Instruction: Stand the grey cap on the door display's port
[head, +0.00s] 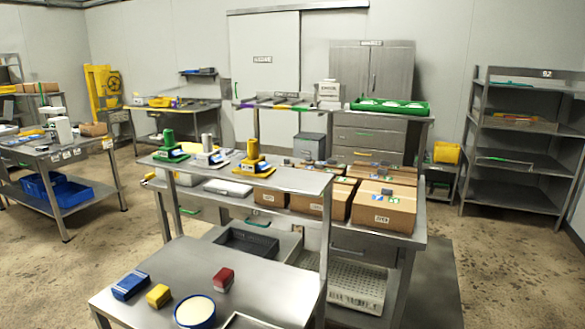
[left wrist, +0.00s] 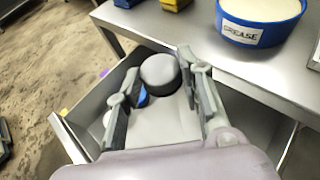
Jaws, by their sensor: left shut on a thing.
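The gripper is over an open drawer (left wrist: 78,140) below the bench edge. In the head view, three display units stand in a row on the raised steel shelf: a green one (head: 169,147), a grey-white one (head: 207,151) and a yellow one (head: 254,161). Their labels are too small to read, so I cannot tell which is the door display. Neither gripper shows in the head view.
A blue grease tub (head: 195,315) stands on the front steel table (head: 250,270), and it also shows in the left wrist view (left wrist: 255,33). A blue block (head: 130,285), a yellow block (head: 158,296) and a red block (head: 223,279) are near it. Cardboard boxes (head: 383,208) stand behind.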

